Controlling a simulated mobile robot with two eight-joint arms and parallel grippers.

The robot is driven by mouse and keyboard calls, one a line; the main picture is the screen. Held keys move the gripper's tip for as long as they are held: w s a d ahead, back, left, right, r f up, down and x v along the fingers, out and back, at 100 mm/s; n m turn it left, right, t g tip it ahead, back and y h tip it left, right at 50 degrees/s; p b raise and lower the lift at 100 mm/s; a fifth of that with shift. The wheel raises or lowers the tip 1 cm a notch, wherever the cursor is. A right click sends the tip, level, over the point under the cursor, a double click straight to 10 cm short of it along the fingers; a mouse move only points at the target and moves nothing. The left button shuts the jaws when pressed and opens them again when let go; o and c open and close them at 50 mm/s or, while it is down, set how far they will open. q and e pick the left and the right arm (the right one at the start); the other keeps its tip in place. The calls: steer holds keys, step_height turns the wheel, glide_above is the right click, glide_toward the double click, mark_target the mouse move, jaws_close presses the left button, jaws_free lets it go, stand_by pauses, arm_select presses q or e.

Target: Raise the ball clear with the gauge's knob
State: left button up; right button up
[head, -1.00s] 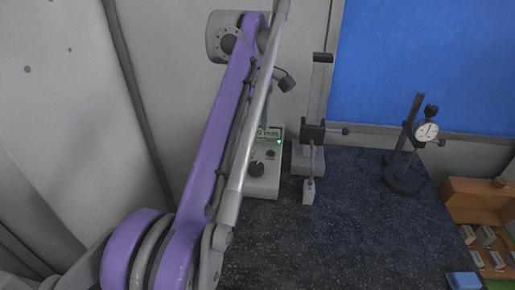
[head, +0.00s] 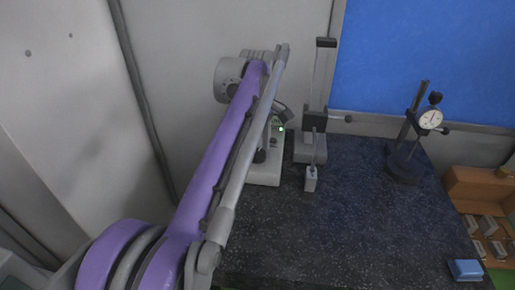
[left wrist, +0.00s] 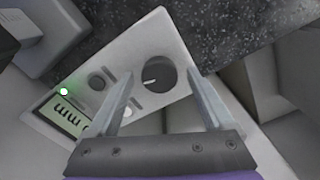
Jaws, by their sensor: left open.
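The gauge is a pale box (head: 265,176) with a display, a green light and a black knob (head: 260,156). In the left wrist view the gauge's face (left wrist: 128,46) fills the middle, with the large round knob (left wrist: 158,70) and its white mark. My left gripper (left wrist: 163,74) is open, its fingertips on either side of the knob in that view; I cannot tell if they touch it. In the head view my arm hides the fingers. A thin probe hangs from a stand (head: 310,150) over a small pale block (head: 311,180); its ball is too small to make out.
A dial indicator (head: 430,119) stands at the back right of the dark speckled table (head: 350,235). A wooden box (head: 475,190) with several metal blocks and a blue block (head: 466,269) are at the right. The table's middle is clear.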

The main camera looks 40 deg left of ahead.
arm_select(q)
jaws_close()
stand_by(0.3)
steer(key=shift+m, duration=0.3)
